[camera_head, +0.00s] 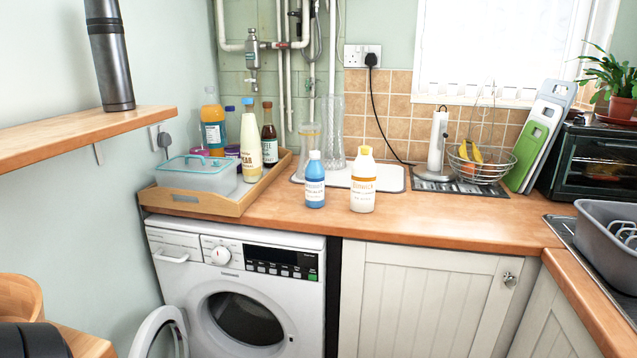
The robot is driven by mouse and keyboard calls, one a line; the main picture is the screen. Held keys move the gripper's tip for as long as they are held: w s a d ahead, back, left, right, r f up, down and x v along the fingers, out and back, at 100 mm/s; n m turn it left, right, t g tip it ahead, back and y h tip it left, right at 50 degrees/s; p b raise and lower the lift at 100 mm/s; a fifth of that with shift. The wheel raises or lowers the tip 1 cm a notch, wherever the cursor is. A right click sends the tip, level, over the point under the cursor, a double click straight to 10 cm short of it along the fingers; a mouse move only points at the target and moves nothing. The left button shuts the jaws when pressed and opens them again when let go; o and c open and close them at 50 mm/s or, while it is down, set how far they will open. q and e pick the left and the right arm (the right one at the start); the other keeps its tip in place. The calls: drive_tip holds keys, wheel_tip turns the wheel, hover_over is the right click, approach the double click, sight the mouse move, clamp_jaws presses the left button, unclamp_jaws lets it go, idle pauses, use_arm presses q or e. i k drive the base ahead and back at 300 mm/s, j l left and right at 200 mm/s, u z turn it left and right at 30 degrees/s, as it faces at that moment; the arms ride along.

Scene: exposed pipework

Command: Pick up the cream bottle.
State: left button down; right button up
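A cream-coloured bottle (250,141) with a pale yellow tapered neck stands upright in the wooden tray (184,205) on the counter's left side. It is beside the clear lidded container. Neither of my grippers is in view.
The tray also holds a clear container (196,174), an orange bottle (213,124) and a dark sauce bottle (269,138). A white mat (388,178) with glass vases lies behind the counter bottles. The counter (470,215) to their right is clear. The washing machine door (160,335) stands open.

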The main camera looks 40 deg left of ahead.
sight(364, 169)
drive_tip(key=u, duration=1.05)
drive_tip(key=i+u, duration=0.15)
drive_tip(key=k+l, duration=0.05)
